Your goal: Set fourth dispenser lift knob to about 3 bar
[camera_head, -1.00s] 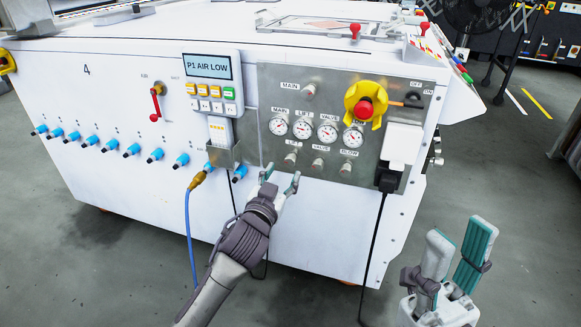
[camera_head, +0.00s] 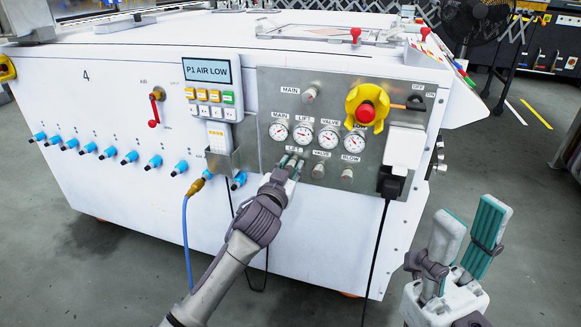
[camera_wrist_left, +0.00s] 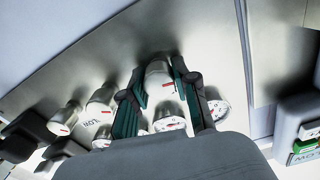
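The white cabinet marked 4 (camera_head: 86,76) bears a grey metal panel (camera_head: 268,90). The lift knob, left in the lower row, is mostly hidden by my left gripper (camera_head: 291,163) in the head view. In the left wrist view the silver knob (camera_wrist_left: 158,84) sits between the green-padded fingers, which appear closed against its sides. The lift gauge (camera_head: 303,135) is above it; its reading is too small to tell. The valve knob (camera_head: 318,171) and blow knob (camera_head: 347,175) are to the right. My right gripper (camera_head: 468,240) is open and empty, away from the panel.
The yellow-collared red button (camera_head: 367,111), the main knob (camera_head: 310,95) and a black plug (camera_head: 391,184) with a hanging cable share the panel. Left are a display reading P1 AIR LOW (camera_head: 207,71), a red-handled valve (camera_head: 154,108) and several blue fittings. Floor in front is free.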

